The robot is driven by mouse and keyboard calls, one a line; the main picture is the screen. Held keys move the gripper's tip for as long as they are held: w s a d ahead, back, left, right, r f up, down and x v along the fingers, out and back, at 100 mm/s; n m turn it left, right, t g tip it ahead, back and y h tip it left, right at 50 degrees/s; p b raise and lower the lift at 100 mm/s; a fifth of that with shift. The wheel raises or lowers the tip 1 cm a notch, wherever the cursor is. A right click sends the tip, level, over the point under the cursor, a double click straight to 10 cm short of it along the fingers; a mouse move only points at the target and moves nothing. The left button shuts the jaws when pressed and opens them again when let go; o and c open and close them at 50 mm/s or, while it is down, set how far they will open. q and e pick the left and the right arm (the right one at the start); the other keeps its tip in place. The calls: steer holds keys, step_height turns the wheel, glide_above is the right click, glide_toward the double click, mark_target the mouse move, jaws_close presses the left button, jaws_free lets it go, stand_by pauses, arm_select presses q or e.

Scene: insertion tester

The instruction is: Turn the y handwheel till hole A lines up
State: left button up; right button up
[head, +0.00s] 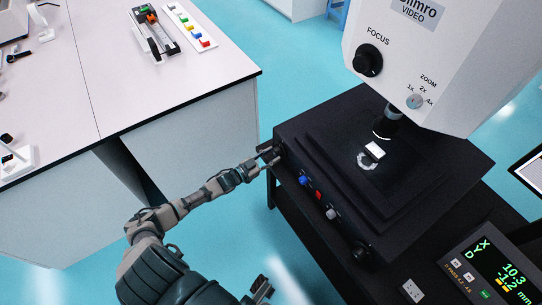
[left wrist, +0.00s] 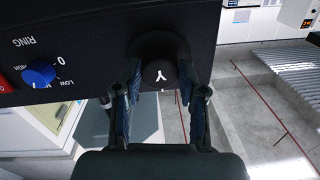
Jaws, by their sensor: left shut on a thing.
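The y handwheel (left wrist: 160,75), a black knob with a white Y on its face, is on the underside edge of the black machine base in the left wrist view. My left gripper (left wrist: 158,98) has a finger on each side of it and is shut on it. In the head view my left gripper (head: 270,154) is at the left corner of the microscope's base (head: 300,140). A small white part (head: 374,150) lies lit on the stage under the lens. Hole A cannot be made out. My right gripper (head: 262,290) shows small at the bottom edge, its opening unclear.
A readout (head: 500,275) at lower right shows X about 10.3 and Y about -1.2 mm, hard to read. A blue knob (left wrist: 40,72) marked RING sits near the handwheel. The white microscope head (head: 420,60) overhangs the stage. A bench (head: 180,90) stands at left.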

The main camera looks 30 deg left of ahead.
arm_select(q)
steer(key=shift+w+r, duration=0.15)
steer(key=shift+r, duration=0.1)
arm_select(e)
steer(key=shift+s+r, duration=0.1)
arm_select(q)
steer(key=shift+a+m, duration=0.1)
steer(key=shift+m, duration=0.7)
steer(key=m, duration=0.3)
steer(key=shift+p, duration=0.4)
steer(key=m, duration=0.2)
steer(key=shift+m, duration=0.3)
steer(key=shift+m+h, duration=0.4)
steer(key=shift+m, duration=0.5)
arm_select(e)
steer(key=shift+s+d+g, duration=0.15)
steer(key=shift+s+g, duration=0.3)
steer(key=shift+s, duration=0.3)
steer(key=shift+s+d+g, duration=0.1)
steer(key=shift+s+g, duration=0.35)
steer(key=shift+s, duration=0.25)
